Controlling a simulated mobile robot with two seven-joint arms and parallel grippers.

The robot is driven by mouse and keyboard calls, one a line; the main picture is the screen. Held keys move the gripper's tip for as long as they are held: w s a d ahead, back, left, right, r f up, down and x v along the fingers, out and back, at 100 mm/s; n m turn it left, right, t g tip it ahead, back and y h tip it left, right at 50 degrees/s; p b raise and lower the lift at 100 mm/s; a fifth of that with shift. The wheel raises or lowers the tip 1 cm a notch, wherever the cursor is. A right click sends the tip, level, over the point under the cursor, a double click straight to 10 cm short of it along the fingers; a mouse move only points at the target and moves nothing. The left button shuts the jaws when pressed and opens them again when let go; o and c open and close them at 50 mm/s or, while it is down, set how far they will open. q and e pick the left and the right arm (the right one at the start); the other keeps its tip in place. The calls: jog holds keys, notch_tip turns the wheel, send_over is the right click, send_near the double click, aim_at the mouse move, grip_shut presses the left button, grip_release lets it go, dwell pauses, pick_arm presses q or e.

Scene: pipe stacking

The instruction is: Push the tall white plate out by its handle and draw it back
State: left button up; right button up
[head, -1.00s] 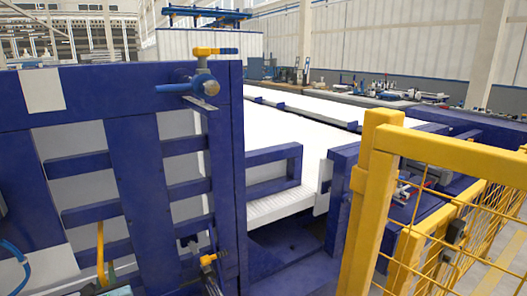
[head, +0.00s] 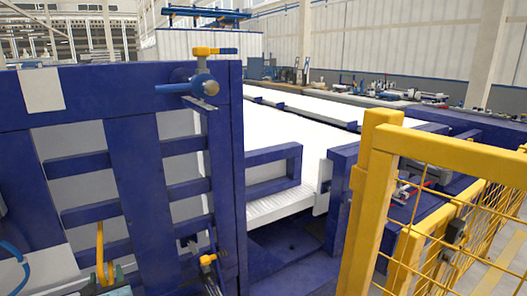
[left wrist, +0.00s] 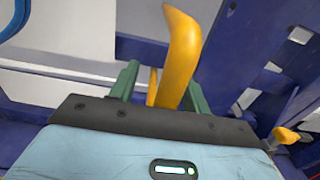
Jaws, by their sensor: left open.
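A curved yellow handle (head: 100,245) stands upright at the lower left in the head view. In the left wrist view the yellow handle (left wrist: 180,50) rises between my left gripper's two green fingers. My left gripper (head: 106,274) is open, with one finger on each side of the handle; I cannot tell whether either touches it. A tall pale plate (head: 85,187) shows behind the blue bars, and a pale surface (left wrist: 220,20) lies behind the handle in the wrist view. Where the handle joins the plate is hidden. My right gripper is not in view.
A blue frame (head: 125,110) with crossbars stands close around the handle. A yellow-topped valve (head: 204,84) and a lower yellow lever (head: 208,260) stick out from it. A yellow mesh fence (head: 450,205) stands at the right.

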pick_arm(q)
jog(key=shift+p+v, duration=0.6)
jog(key=shift+v, duration=0.65)
jog(key=p+v, duration=0.1)
jog(key=v, duration=0.4)
jog(key=shift+s+d+p, duration=0.15)
jog(key=shift+s+p, duration=0.05)
jog(key=shift+p, duration=0.2)
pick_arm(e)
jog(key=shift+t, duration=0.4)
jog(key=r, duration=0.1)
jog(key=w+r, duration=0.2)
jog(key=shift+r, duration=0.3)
